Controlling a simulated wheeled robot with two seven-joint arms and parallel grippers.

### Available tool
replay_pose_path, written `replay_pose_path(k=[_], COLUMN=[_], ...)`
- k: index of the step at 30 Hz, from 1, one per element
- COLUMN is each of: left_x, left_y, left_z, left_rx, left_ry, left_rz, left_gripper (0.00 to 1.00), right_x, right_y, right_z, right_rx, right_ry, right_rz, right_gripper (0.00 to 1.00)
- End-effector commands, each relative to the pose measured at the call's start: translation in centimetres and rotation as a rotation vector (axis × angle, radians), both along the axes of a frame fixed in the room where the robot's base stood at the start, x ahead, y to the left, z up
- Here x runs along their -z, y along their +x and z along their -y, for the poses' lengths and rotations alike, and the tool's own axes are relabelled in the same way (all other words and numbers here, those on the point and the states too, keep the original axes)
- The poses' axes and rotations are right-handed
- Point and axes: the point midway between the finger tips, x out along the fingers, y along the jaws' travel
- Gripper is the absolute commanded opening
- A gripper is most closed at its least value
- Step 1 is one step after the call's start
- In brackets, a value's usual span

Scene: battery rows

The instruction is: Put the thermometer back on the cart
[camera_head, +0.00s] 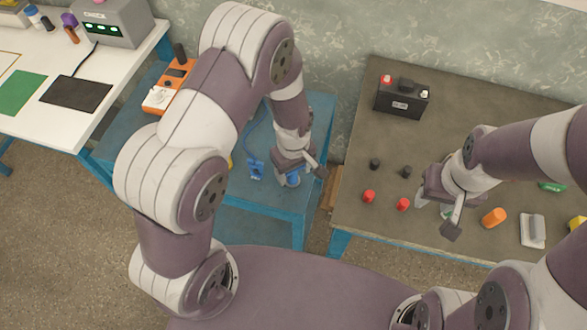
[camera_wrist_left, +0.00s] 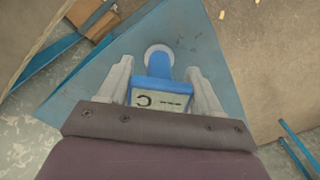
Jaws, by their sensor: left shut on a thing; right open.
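The thermometer is blue with a pale display and a round white end; it shows in the left wrist view (camera_wrist_left: 160,82) between the fingers of my left gripper (camera_wrist_left: 160,88). In the head view my left gripper (camera_head: 303,170) is shut on the thermometer (camera_head: 293,181), over the blue cart (camera_head: 262,222). The cart top lies below it in the wrist view; I cannot tell whether the thermometer touches it. My right gripper (camera_head: 447,213) is open above the brown-topped table (camera_head: 365,150), near a clear object mostly hidden by it.
A blue item (camera_head: 256,170) lies on the cart left of the gripper. An orange meter (camera_head: 167,88) is at the cart's back left. A white bench (camera_head: 120,65) stands left.

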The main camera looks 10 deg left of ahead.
Motion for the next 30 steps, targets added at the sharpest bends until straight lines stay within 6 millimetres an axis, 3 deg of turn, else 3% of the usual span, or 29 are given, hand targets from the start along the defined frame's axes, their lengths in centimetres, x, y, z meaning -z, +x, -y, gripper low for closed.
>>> replay_pose_path(k=[13, 14, 15, 16, 26, 30], left_x=[1.4, 1.3, 1.3, 1.2, 0.6, -2.2], left_y=[0.1, 0.1, 0.1, 0.1, 0.1, 0.2], left_z=[0.0, 0.1, 0.1, 0.1, 0.1, 0.1], left_rx=[0.000, 0.000, 0.000, 0.000, 0.000, 0.000], left_ry=[0.000, 0.000, -0.001, -0.001, -0.001, -0.002], left_rz=[0.003, 0.003, 0.002, 0.002, 0.004, 0.008], left_gripper=[0.21, 0.74, 0.87, 0.89, 0.89, 0.89], right_x=[0.2, 0.1, 0.1, 0.1, -0.2, 0.2], right_y=[0.0, 0.0, 0.0, 0.0, 0.0, 0.0], right_z=[0.0, 0.0, 0.0, 0.0, 0.0, 0.0], right_rx=[0.000, 0.000, 0.000, 0.000, 0.000, 0.000], right_ry=[0.000, 0.000, 0.000, 0.000, 0.000, 0.000], right_rz=[0.000, 0.000, 0.000, 0.000, 0.000, 0.000], right_gripper=[0.43, 0.43, 0.43, 0.43, 0.43, 0.43])
